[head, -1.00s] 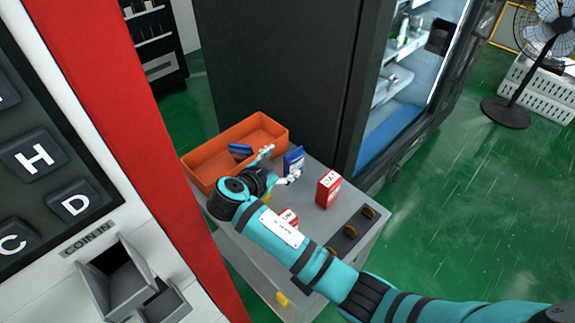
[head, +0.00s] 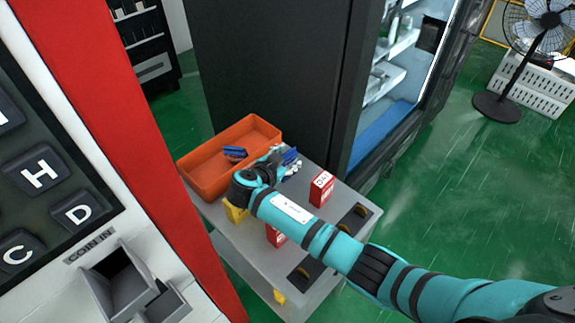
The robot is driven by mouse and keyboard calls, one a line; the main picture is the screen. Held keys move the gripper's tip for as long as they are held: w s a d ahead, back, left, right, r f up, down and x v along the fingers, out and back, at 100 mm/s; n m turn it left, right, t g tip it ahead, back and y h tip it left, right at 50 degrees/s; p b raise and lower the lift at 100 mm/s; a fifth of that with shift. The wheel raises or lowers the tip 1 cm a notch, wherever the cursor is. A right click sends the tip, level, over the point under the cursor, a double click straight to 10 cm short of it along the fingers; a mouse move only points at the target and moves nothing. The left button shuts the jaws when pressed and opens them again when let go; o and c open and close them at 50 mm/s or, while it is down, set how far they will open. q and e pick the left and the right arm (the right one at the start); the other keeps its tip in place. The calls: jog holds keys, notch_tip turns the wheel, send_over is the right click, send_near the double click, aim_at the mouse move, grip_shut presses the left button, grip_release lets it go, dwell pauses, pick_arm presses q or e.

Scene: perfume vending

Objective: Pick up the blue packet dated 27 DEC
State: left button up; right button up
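A blue packet (head: 290,156) stands on the grey cart top, just right of the orange tray; its date cannot be read. My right gripper (head: 285,160) is at this packet, with fingers on either side and parts of it hidden behind them. Whether the fingers press on it cannot be told. Another blue packet (head: 235,153) lies tilted inside the orange tray (head: 205,180); its date is also unreadable. My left gripper is not in view.
A red box (head: 321,188) stands right of the gripper on the grey cart (head: 262,262). Another red box (head: 275,236) and a yellow item (head: 235,213) are partly hidden by my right arm. A dark cabinet (head: 270,70) rises behind the cart; a vending keypad panel (head: 50,170) fills the left.

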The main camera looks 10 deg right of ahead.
grip_shut()
jog(key=shift+r, duration=0.1)
